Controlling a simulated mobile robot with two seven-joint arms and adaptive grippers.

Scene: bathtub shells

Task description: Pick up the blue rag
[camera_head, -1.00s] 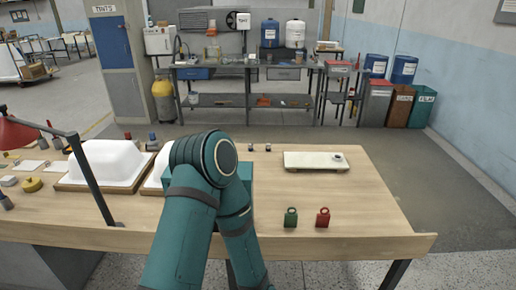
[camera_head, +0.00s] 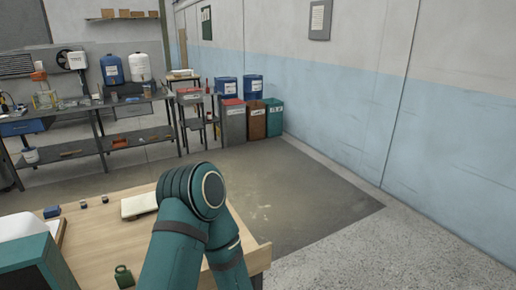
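A small blue block-like item (camera_head: 52,211) lies near the back edge of the wooden table (camera_head: 100,232), at the left of the view. I cannot tell whether it is the blue rag. No other piece of blue cloth shows clearly. One of my teal arms rises in front of the table at the lower middle and hides part of it. Neither gripper shows.
A pale board (camera_head: 139,205), two small items (camera_head: 83,203) and a green padlock-like piece (camera_head: 124,276) lie on the table. A teal box-like shape (camera_head: 35,265) and a white shell (camera_head: 22,225) are at the left. Open floor (camera_head: 300,190) lies to the right.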

